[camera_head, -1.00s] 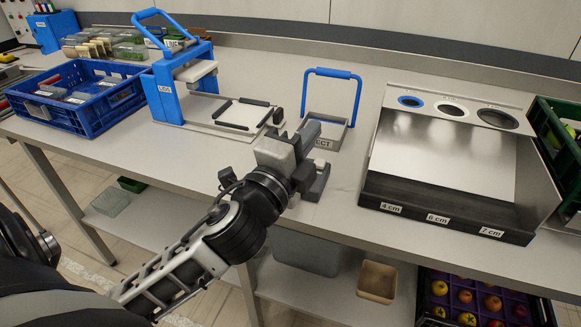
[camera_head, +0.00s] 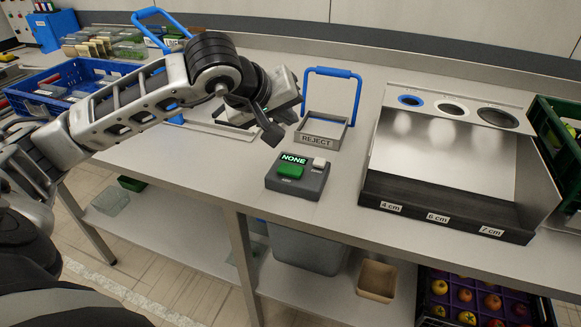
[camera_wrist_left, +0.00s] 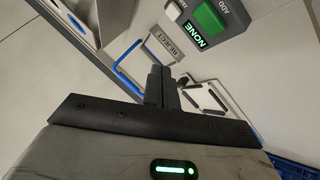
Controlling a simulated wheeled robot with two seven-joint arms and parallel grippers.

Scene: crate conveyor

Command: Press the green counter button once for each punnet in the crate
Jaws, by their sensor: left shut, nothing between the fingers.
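The dark counter box (camera_head: 295,183) sits on the bench, its display lit "NONE". Its green button (camera_head: 290,171) is clear of any gripper; it also shows in the left wrist view (camera_wrist_left: 210,19). A small white button (camera_head: 319,163) is beside the display. My left gripper (camera_head: 272,133) is shut and empty, above the bench behind and slightly left of the counter box. Its closed fingers (camera_wrist_left: 160,88) show in the wrist view. The blue crate (camera_head: 24,76) is at the left, holding punnets (camera_head: 52,90); my left arm hides part of it. My right gripper is out of view.
The reject tray (camera_head: 317,141) with a blue handle stands just right of my gripper. A metal sizing chute (camera_head: 440,160) is farther right. Another frame with a blue handle is partly hidden behind my arm. The bench front around the counter box is clear.

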